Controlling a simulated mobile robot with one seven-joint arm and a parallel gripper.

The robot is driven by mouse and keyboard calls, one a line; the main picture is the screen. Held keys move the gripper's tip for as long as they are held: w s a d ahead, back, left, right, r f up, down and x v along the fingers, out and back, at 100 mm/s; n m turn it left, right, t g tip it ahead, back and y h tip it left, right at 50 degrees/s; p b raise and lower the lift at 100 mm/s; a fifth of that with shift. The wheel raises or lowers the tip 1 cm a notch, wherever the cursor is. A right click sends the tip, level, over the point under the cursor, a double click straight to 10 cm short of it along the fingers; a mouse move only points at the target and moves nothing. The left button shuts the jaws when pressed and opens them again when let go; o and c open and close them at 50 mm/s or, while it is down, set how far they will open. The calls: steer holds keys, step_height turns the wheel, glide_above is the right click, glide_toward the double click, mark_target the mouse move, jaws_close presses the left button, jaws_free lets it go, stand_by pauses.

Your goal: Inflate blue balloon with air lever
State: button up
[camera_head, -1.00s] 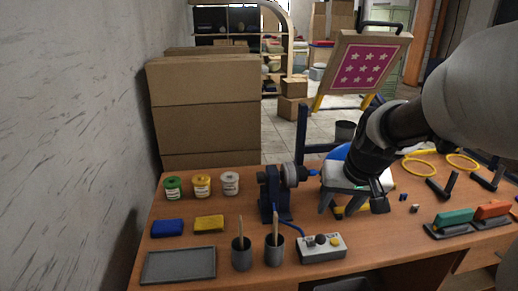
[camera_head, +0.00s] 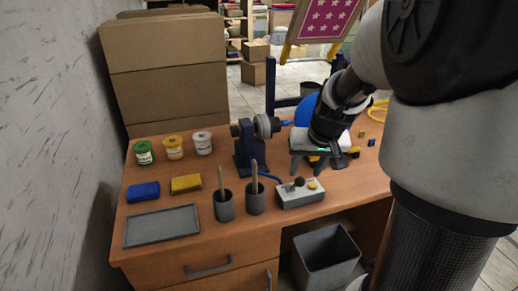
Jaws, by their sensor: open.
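A blue balloon (camera_head: 304,108) shows partly behind my gripper, at the right of the dark blue pump stand (camera_head: 247,152). My arm hides much of it. A grey control box (camera_head: 301,195) with a dark knob or lever (camera_head: 299,182) and a yellow button (camera_head: 312,185) sits near the table's front edge. A blue hose (camera_head: 268,176) runs from the pump stand toward the box. My gripper (camera_head: 318,170) is open, fingers pointing down, above the table behind the box. It appears apart from the box. I see nothing held between its fingers.
Two grey cups (camera_head: 224,207) with sticks stand left of the box. A grey tray (camera_head: 162,226), blue and yellow blocks and several paint jars (camera_head: 173,147) occupy the left side. A grey bin (camera_head: 325,259) stands below the table. Cardboard boxes stand behind.

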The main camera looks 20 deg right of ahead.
mark_target(301, 179)
steer(key=b+x, duration=0.3)
steer(key=x, duration=0.4)
steer(key=shift+w+f, duration=0.15)
steer(key=shift+f, duration=0.25)
steer(key=shift+c, duration=0.4)
jaws_close()
